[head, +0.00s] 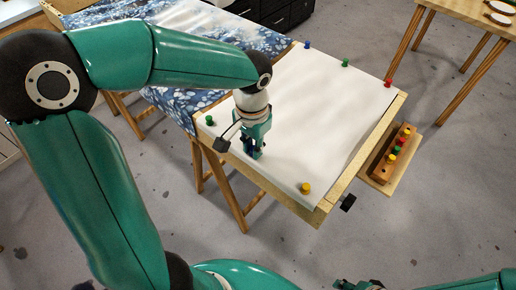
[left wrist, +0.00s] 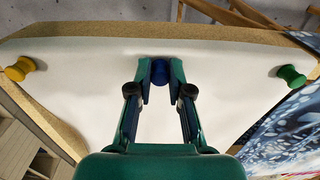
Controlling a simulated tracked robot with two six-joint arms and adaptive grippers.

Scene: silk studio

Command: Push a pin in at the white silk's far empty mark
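The white silk (head: 310,110) lies flat on a wooden frame, with a blue pin (head: 307,45), a green pin (head: 345,62) and a red pin (head: 388,84) along its far edge. Another green pin (head: 210,120) and a yellow pin (head: 306,188) stand at the near corners. My left gripper (head: 253,154) points down at the near edge, between those two. In the left wrist view its fingertips (left wrist: 160,72) are shut on a blue pin (left wrist: 159,73). I cannot tell whether this pin touches the silk. My right gripper (head: 360,286) is mostly cut off at the bottom edge.
A wooden pin rack (head: 381,165) with several coloured pins sits on a small shelf right of the frame. A black knob (head: 347,203) sticks out at the frame's near right corner. Blue patterned cloth (head: 180,42) lies left of the silk. The silk's middle is clear.

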